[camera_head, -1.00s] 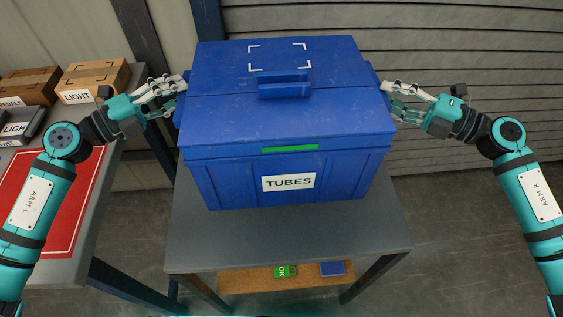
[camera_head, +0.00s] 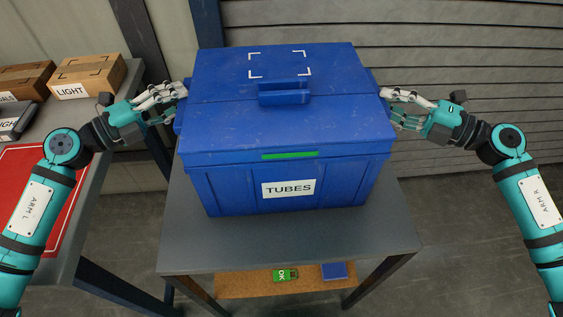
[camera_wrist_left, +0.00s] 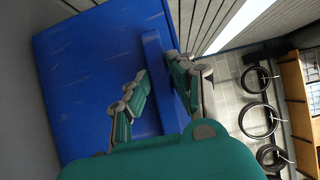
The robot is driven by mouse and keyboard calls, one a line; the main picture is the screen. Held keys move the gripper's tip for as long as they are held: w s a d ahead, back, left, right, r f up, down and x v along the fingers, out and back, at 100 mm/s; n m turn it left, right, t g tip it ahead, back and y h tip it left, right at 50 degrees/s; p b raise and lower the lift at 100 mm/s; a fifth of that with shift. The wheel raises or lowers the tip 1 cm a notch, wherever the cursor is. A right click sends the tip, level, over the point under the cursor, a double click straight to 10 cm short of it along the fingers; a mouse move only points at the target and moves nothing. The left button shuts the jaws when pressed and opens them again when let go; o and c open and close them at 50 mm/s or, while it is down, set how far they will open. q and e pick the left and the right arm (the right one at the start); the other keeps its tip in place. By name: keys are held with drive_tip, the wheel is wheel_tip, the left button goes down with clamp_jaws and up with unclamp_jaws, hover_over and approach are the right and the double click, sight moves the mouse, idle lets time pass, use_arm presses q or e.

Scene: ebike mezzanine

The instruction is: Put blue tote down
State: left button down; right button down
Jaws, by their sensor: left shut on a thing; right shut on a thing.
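The blue tote (camera_head: 285,185), labelled TUBES, is closed and upright over the grey table (camera_head: 290,242). I cannot tell whether its base touches the table top. My left gripper (camera_head: 180,98) is shut on the tote's left side handle. My right gripper (camera_head: 387,108) is shut on its right side handle. In the left wrist view the left gripper's fingers (camera_wrist_left: 156,88) close around the handle ledge of the blue tote (camera_wrist_left: 95,75). The tote's underside and back are hidden.
A side table at left carries a red mat (camera_head: 30,195) and cardboard boxes (camera_head: 88,76). A lower shelf (camera_head: 235,285) under the grey table holds a green item (camera_head: 286,275) and a blue item (camera_head: 334,271). The front strip of the table top is bare.

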use_arm(q)
drive_tip(key=shift+w+a, duration=0.1)
use_arm(e)
drive_tip(key=shift+w, duration=0.1)
use_arm(q)
drive_tip(key=c, duration=1.5)
unclamp_jaws()
drive_tip(key=shift+f, duration=0.25)
use_arm(e)
drive_tip(key=c, duration=1.5)
unclamp_jaws()
drive_tip(key=shift+f, duration=0.25)
use_arm(q)
drive_tip(key=o, duration=0.4)
drive_tip(key=shift+s+r, duration=0.15)
drive_tip(key=shift+s, duration=0.2)
drive_tip(key=shift+c, duration=0.2)
use_arm(e)
drive_tip(key=o, duration=0.4)
drive_tip(key=shift+s+r, duration=0.15)
drive_tip(key=shift+s, duration=0.2)
drive_tip(key=shift+c, duration=0.2)
use_arm(q)
drive_tip(key=shift+w, duration=0.1)
use_arm(e)
drive_tip(key=shift+w, duration=0.1)
use_arm(q)
drive_tip(key=v, duration=1.2)
use_arm(e)
drive_tip(key=v, duration=1.2)
